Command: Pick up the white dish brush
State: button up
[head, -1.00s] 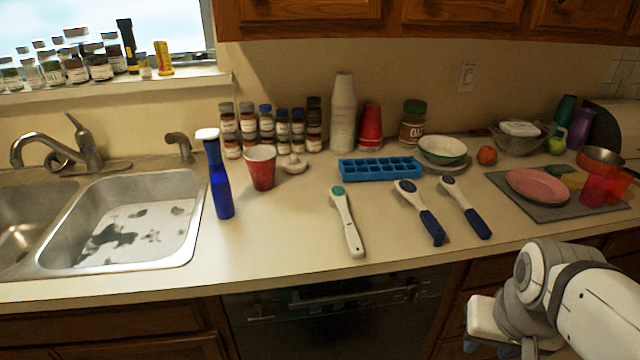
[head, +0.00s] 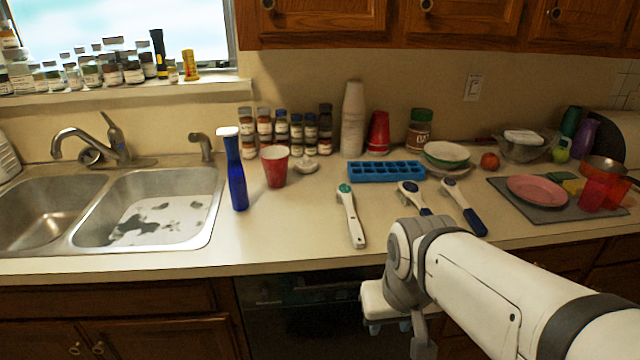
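The white dish brush (head: 352,220) lies on the counter, its handle toward the front edge and its head with a teal-green patch toward the back. Two more brushes lie to its right, one with a white head and dark blue handle (head: 410,191) partly hidden by my arm, and another blue-handled one (head: 463,206). My gripper (head: 385,326) is low in front of the counter's front edge, below and slightly right of the white brush, apart from it. Its fingertips are small and mostly hidden, so its opening does not show.
A blue ice tray (head: 386,171) lies behind the brushes. A red cup (head: 275,167) and a tall blue bottle (head: 236,175) stand to the left, beside the sink (head: 215,215). A grey mat (head: 512,203) with a pink plate (head: 537,191) lies right. The counter left of the white brush is clear.

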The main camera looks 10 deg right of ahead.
aim_at(344, 194)
jog(key=z, duration=0.05)
jog(key=i, duration=1)
jog(key=u, duration=0.05)
